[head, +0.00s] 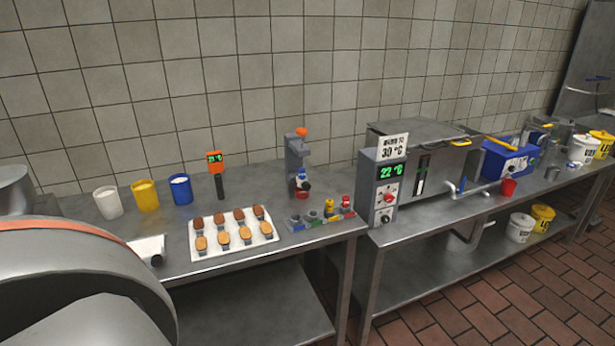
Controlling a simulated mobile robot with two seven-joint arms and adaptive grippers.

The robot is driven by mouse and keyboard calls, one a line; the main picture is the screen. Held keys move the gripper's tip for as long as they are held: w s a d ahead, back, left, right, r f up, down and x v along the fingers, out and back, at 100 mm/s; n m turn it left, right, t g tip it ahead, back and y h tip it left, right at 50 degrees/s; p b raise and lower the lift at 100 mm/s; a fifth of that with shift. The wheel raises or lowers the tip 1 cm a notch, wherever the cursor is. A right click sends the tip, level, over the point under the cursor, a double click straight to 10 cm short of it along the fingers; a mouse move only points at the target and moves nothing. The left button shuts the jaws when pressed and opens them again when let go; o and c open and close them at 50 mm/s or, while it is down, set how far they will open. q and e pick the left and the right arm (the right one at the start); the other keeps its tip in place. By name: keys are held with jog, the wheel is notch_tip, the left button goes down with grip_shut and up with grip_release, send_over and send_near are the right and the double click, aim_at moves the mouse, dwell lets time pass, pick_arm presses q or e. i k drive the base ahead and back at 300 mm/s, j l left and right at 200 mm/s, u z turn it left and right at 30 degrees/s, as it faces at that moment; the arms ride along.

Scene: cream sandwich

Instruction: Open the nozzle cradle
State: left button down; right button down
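A grey upright stand (294,160) with an orange top piece (301,132) is on the steel table, against the tiled wall. A small blue and white part (303,183) and a red part (301,194) sit low at its front. A low grey holder (297,226) in front of it carries small grey, yellow (329,207) and red (346,203) pieces. I cannot tell which of these is the nozzle cradle, or whether it is open or shut. Neither of my grippers is in view.
A white tray (197,254) of brown and tan pieces lies left of the holder. White, yellow and blue cups (180,190) and an orange-topped thermometer (215,160) stand behind it. A steel tank (440,165) with a control box (367,190) stands right. A large curved grey shape fills the lower left.

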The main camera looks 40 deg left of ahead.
aim_at(304, 183)
jog(key=u, duration=1.35)
